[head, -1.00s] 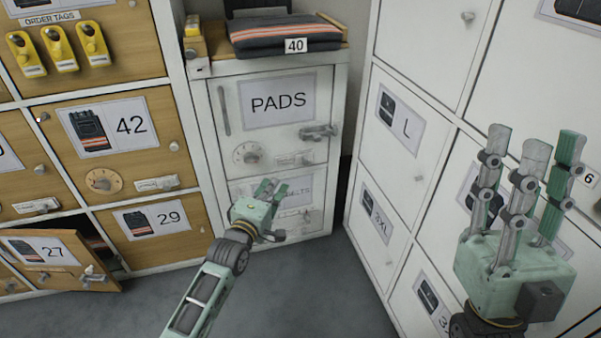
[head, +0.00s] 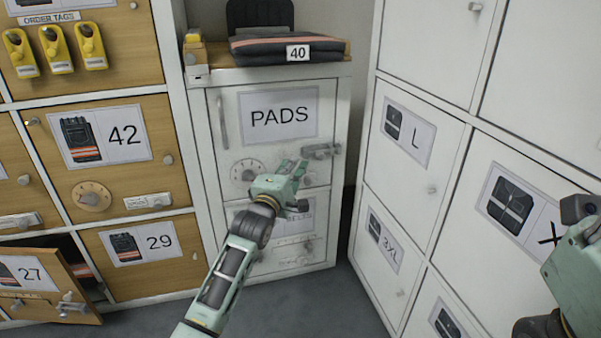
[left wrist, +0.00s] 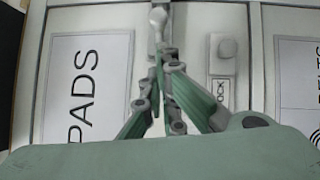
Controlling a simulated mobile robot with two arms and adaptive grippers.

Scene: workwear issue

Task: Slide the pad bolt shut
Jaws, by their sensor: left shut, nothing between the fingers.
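The PADS door (head: 228,108) is a white locker door and looks closed. Its metal pad bolt (head: 322,151) is at the door's right side, below the PADS sign (head: 278,115). In the left wrist view the bolt's pale rod and knob (left wrist: 158,20) show just past the fingertips; whether it is slid home I cannot tell. My left gripper (head: 292,168) is shut and empty, just below and left of the bolt; contact is unclear. It also shows in the left wrist view (left wrist: 167,58). My right gripper (head: 580,208) is cut off at the right edge.
A dial (head: 245,170) sits on the PADS door, left of my left gripper. The door marked 27 (head: 40,285) stands ajar at lower left. White lockers (head: 420,180) stand close on the right.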

